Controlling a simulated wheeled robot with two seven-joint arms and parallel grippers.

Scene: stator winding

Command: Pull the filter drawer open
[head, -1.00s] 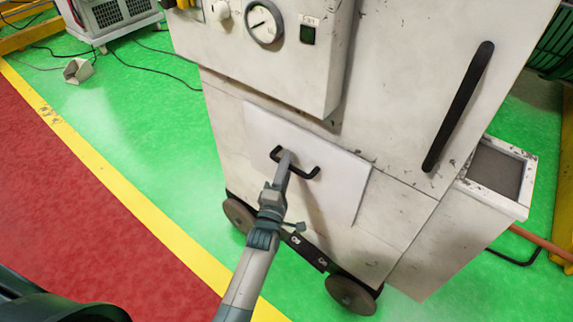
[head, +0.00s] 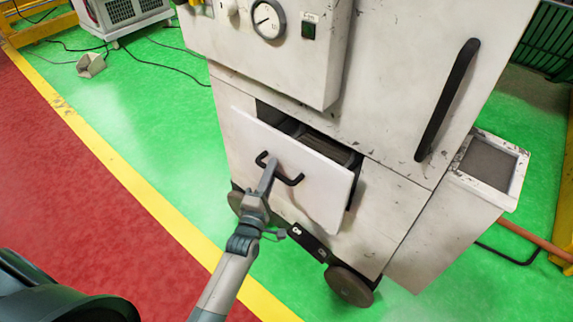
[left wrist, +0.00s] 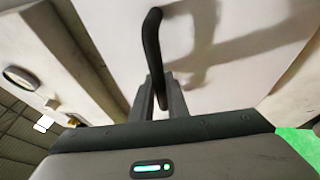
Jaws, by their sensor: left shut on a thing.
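The filter drawer (head: 312,180) is a white front panel low in a worn white cabinet. It stands partly out, and a dark gap shows above and behind its front. Its black bar handle (head: 291,180) is on the panel's face. My left gripper (head: 269,172) is shut on the handle's middle. In the left wrist view the black handle (left wrist: 153,45) runs down between the fingers of my left gripper (left wrist: 160,95), with the white panel behind. The drawer's inside is mostly hidden by its front. My right gripper is not in view.
The cabinet has a gauge (head: 268,20) and a long black door handle (head: 447,100). A wheel (head: 349,286) is below. A side box (head: 488,165) stands at the right.

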